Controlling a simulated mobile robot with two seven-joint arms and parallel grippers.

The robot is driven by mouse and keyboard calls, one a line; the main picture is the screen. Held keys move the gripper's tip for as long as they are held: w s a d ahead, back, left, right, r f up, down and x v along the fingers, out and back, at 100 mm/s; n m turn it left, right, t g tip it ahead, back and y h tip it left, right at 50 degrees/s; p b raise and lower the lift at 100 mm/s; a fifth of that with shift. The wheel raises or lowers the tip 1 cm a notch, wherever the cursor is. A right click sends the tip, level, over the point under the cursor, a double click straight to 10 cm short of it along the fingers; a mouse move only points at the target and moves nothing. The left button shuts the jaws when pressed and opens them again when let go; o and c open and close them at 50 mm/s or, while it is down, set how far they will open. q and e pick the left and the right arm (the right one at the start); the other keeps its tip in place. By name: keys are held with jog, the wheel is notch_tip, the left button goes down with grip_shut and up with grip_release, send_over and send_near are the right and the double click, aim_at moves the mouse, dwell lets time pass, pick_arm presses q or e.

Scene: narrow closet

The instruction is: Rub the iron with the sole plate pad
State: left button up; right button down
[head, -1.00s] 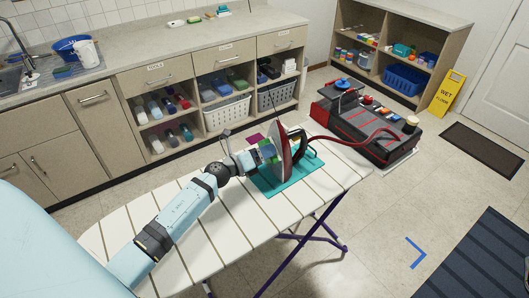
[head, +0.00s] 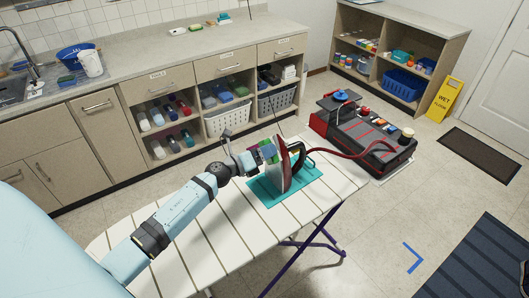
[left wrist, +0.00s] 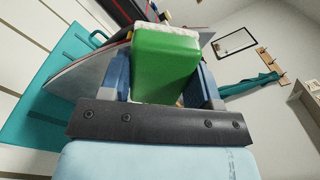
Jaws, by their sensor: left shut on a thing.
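The iron (head: 285,170) stands upright on a teal mat (head: 262,192) on the striped ironing board, its sole plate facing my left arm. My left gripper (head: 259,156) is shut on the green sole plate pad (head: 269,153) and holds it at the upper part of the sole plate. Whether the white face touches the plate is hard to tell. My right gripper is not in view.
A dark red hose runs from the iron to a black and red unit (head: 362,132) on the floor behind the board. The ironing board (head: 230,230) is otherwise clear. Cabinets with a counter stand behind, and a yellow wet floor sign (head: 446,98) stands at the right.

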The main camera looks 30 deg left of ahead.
pick_arm(q)
jog(key=shift+f+b, duration=3.45)
jog(key=shift+f, duration=0.35)
jog(key=shift+s, duration=0.1)
jog(key=v, duration=0.4)
jog(key=shift+v, duration=0.95)
jog(key=shift+b+v, duration=0.45)
jog(key=shift+v, duration=1.05)
